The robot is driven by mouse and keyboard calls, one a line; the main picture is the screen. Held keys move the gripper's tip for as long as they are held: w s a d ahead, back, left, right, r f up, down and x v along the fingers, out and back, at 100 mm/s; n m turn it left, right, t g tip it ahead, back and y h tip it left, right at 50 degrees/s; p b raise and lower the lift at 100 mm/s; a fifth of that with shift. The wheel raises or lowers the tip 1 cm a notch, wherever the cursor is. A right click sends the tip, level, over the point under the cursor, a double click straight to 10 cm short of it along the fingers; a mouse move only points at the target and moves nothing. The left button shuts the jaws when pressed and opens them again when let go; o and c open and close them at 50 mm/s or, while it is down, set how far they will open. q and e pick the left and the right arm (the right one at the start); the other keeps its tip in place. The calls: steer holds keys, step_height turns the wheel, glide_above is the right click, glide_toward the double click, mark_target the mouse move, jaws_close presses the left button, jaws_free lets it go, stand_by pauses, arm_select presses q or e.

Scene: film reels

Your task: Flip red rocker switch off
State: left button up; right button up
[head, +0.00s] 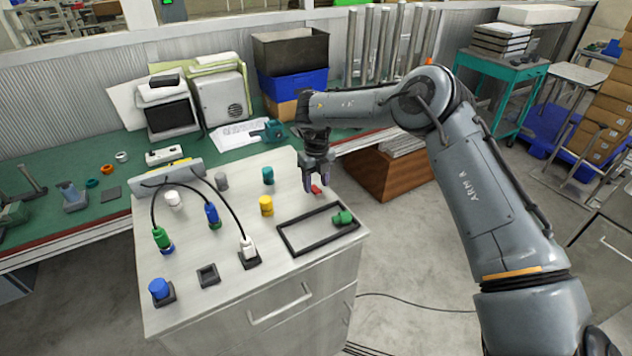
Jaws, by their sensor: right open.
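The red rocker switch (316,189) is a small red piece on the top of the pale cabinet, near its right edge. It is too small to tell which way it is tipped. My right gripper (318,184) points down at the switch, with its fingers open and close above or around it. I cannot tell whether they touch it. My left gripper is not in view.
A black rectangular frame (290,242) with a green piece (343,217) lies in front of the switch. A yellow cylinder (266,206) and a teal cylinder (268,175) stand to the left. Cabled plugs stand farther left, including a white one (248,247).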

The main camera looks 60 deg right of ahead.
mark_target(316, 189)
step_height(316, 189, up, 11)
steer(key=p, duration=0.2)
steer(key=shift+f, duration=0.2)
steer(key=shift+s, duration=0.1)
stand_by(0.3)
